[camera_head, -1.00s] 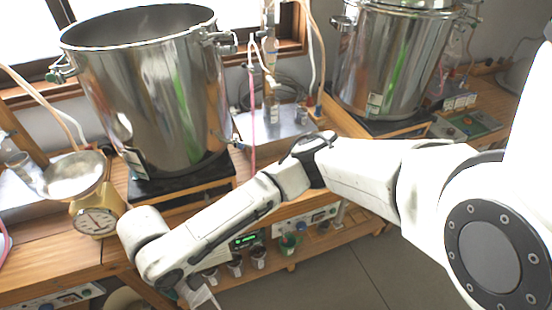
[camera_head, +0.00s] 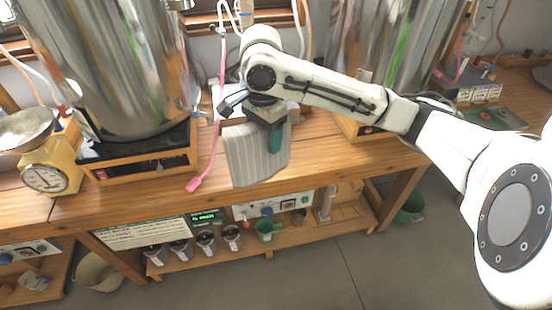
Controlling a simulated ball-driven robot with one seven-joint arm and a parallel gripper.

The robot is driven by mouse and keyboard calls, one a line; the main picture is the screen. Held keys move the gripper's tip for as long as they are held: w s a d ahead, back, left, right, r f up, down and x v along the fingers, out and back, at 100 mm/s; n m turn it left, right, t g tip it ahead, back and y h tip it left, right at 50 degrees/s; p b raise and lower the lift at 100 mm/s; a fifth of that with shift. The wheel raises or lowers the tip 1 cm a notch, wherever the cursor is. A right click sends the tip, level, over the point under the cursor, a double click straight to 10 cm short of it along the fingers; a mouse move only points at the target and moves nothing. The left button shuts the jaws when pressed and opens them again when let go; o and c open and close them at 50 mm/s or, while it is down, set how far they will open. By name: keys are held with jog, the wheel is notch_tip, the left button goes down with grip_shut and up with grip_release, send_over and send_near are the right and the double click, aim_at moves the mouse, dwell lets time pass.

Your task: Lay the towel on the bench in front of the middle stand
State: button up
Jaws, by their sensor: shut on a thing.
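The towel (camera_head: 245,158) is a grey striped cloth, hanging from my gripper (camera_head: 272,128) in front of the gap between the two big steel pots. My gripper points down and is shut on the towel's upper part; the cloth partly hides the fingers. The towel hangs over the front part of the wooden bench (camera_head: 330,152); I cannot tell whether its lower edge touches the wood. The middle stand (camera_head: 225,98) is between the pots, mostly hidden behind my arm and the towel.
A steel pot (camera_head: 110,60) on a black-topped wooden base stands left, with a yellow scale (camera_head: 48,175) beside it. Another pot (camera_head: 390,45) stands right. A pink tube (camera_head: 208,160) ends on the bench left of the towel. Several cups line the lower shelf (camera_head: 290,238).

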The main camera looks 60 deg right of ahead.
aim_at(288, 123)
jog(key=s+d+m, duration=0.1)
jog(key=s+d+r+m, duration=0.1)
jog(key=d+m, duration=0.1)
jog(key=s+d+m+b, duration=0.1)
jog(key=d, duration=0.1)
jog(key=shift+s+r, duration=0.3)
jog(key=shift+r, duration=0.05)
jog(key=w+d+f+b, duration=0.1)
jog(key=d+f+b, duration=0.3)
jog(key=d+f, duration=0.8)
jog(key=shift+w+d+f, duration=0.25)
jog(key=shift+d+f, duration=0.05)
jog(key=shift+d, duration=0.35)
jog(key=shift+f, duration=0.15)
jog(key=o, duration=1.1)
